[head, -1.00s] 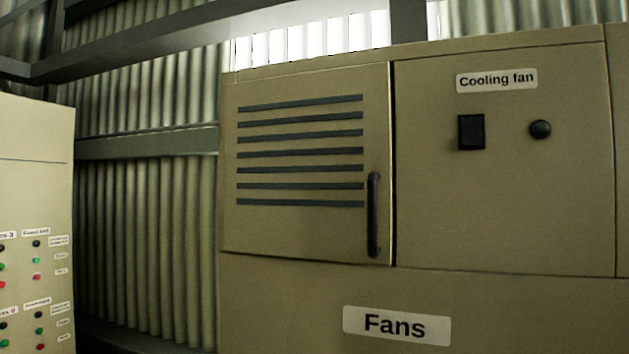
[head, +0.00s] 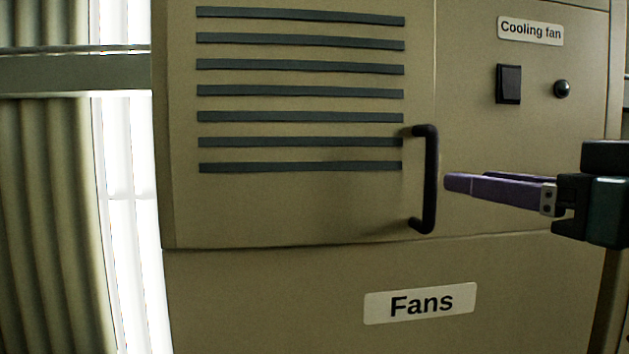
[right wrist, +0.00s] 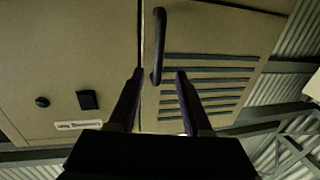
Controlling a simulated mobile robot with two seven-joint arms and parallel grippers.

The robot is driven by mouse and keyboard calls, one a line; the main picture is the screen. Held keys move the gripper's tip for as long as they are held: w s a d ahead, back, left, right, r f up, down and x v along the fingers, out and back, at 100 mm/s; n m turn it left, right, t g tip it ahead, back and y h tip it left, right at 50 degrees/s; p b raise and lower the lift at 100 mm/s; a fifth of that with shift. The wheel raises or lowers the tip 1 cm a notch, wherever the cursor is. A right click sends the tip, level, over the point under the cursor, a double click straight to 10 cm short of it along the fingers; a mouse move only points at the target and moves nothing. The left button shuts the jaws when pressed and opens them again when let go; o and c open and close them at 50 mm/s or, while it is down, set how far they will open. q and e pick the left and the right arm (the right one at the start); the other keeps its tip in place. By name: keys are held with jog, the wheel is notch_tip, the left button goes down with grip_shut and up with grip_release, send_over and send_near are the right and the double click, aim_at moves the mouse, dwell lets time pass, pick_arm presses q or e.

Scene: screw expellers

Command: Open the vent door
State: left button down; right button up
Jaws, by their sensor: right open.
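The vent door (head: 300,215) is a beige panel with several dark horizontal slots, and it is shut flush with the cabinet. Its black vertical bar handle (head: 431,180) is at the door's right side. My right gripper (head: 450,182) has purple fingers and comes in from the right, its tips just right of the handle. In the right wrist view the handle (right wrist: 159,45) stands beyond and between the open fingertips (right wrist: 160,73), and the slotted vent door (right wrist: 235,55) lies to the right. Nothing is between the fingers that I can see. My left gripper is not in view.
Right of the door are a dark square switch (head: 509,84), a round black knob (head: 562,89) and a "Cooling fan" label (head: 530,29). A "Fans" label (head: 420,303) sits below the door. Corrugated wall (head: 45,180) and a bright gap lie to the left.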

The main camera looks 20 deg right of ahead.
aim_at(435, 176)
pick_arm(q)
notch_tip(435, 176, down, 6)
jog(key=b, duration=0.5)
pick_arm(e)
jog(key=w, duration=0.3)
jog(key=shift+w+d+f, duration=0.2)
jog(key=shift+w+f, duration=0.05)
jog(key=shift+w, duration=0.05)
jog(key=w+p, duration=0.4)
jog(key=shift+d+r, duration=0.15)
jog(key=shift+r, duration=0.25)
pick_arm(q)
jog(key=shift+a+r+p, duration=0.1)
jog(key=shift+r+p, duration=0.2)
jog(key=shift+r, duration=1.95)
pick_arm(e)
jog(key=shift+w+f, duration=0.25)
jog(key=shift+w, duration=0.3)
jog(key=shift+c, duration=0.3)
grip_shut()
